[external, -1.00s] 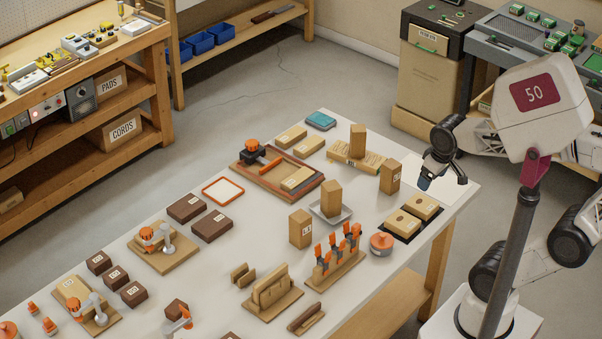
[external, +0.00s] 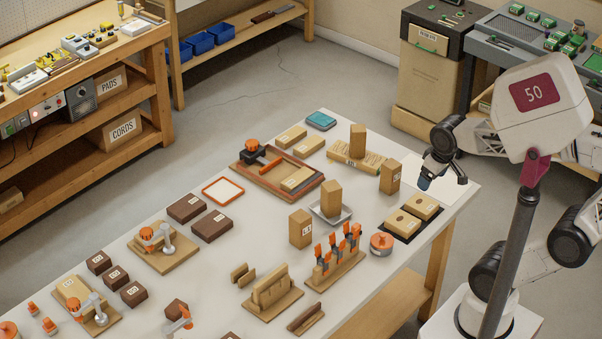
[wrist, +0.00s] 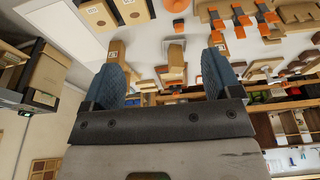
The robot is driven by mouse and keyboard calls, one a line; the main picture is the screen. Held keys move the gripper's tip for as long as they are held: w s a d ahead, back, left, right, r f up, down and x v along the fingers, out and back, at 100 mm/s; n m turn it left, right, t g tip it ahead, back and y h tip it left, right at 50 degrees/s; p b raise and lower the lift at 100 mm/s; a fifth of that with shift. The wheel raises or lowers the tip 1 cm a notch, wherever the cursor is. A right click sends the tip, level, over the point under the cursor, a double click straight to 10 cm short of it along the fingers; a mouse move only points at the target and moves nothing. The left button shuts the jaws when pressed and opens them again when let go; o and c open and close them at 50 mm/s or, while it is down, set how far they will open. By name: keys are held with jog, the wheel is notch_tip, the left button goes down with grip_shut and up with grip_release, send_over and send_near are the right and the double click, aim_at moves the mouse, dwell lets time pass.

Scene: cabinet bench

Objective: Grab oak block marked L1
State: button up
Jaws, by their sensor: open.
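Several upright oak blocks stand on the white bench. One block (external: 301,230) with a small label stands left of the orange clamps; its label may read L1, but it is too small to be sure. Another labelled block (external: 390,177) stands nearer my gripper. A third block (external: 331,197) stands on a small grey tray, and a fourth block (external: 357,140) stands on a slatted wooden piece. My gripper (external: 443,183) is open and empty above the bench's right end, apart from all blocks. In the wrist view its blue fingers (wrist: 162,70) are spread wide, with blocks beyond them.
Two flat oak blocks (external: 413,213) lie on a black mat near the right edge. An orange knob (external: 381,243) and a rack of orange clamps (external: 338,252) stand in front of the blocks. A white sheet (external: 452,183) lies under my gripper. The bench's left-middle has clear patches.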

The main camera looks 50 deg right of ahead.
jog(key=shift+o, duration=0.4)
jog(key=m+g+y, duration=0.1)
jog(key=m+y, duration=1.3)
jog(key=m, duration=0.5)
send_near(298, 216)
jog(key=shift+w+v, duration=0.1)
jog(key=shift+v, duration=0.55)
jog(key=shift+w+v, duration=0.15)
jog(key=shift+v, duration=0.5)
jog(key=shift+a+r, duration=0.1)
jog(key=shift+r, duration=0.1)
jog(key=shift+x, duration=3.35)
jog(key=shift+s+f, duration=0.15)
jog(key=shift+f, duration=0.05)
